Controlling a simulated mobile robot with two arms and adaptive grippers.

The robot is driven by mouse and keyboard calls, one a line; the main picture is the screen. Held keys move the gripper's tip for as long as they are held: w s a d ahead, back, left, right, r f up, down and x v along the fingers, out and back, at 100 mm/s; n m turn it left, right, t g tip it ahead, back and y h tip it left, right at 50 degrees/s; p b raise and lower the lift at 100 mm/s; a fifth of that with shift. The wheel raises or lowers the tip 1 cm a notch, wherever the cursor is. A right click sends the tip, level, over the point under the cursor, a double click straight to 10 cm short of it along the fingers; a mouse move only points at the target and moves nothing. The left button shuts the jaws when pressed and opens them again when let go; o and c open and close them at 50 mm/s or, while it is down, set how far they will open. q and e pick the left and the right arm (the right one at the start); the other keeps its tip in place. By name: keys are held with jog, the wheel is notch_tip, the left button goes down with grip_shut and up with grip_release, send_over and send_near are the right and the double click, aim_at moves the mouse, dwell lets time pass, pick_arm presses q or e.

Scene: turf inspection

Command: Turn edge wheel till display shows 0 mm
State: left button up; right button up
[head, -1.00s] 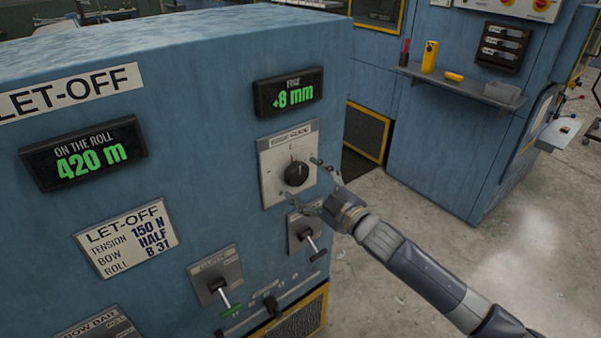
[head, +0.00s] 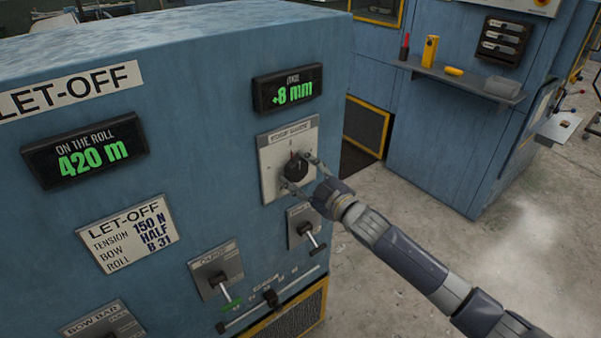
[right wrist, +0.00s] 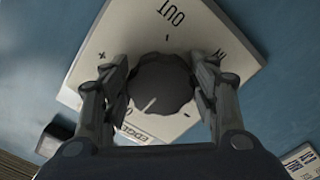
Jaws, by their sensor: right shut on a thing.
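The edge wheel is a black knob (head: 295,167) on a pale plate (head: 272,160) on the blue let-off cabinet. It also shows large in the right wrist view (right wrist: 165,85), with a white pointer line on it. The edge display (head: 288,89) above it reads +8 mm in green. My right gripper (head: 301,172) is shut on the knob; in the right wrist view its fingers (right wrist: 165,90) lie on both sides of it. My left gripper is not in view.
Below the plate is a lever switch (head: 307,230), with another lever (head: 217,280) and a slider (head: 270,297) nearby. The roll display (head: 85,152) reads 420 m. A shelf (head: 455,80) with small items is on another cabinet behind. Floor to the right is clear.

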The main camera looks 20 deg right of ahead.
jog(key=shift+n, duration=0.3)
jog(key=n, duration=0.3)
jog(key=shift+d, duration=0.1)
jog(key=shift+r+n, duration=0.15)
jog(key=shift+n, duration=1.95)
jog(key=o, duration=1.1)
jog(key=shift+c, duration=0.2)
jog(key=v, duration=1.2)
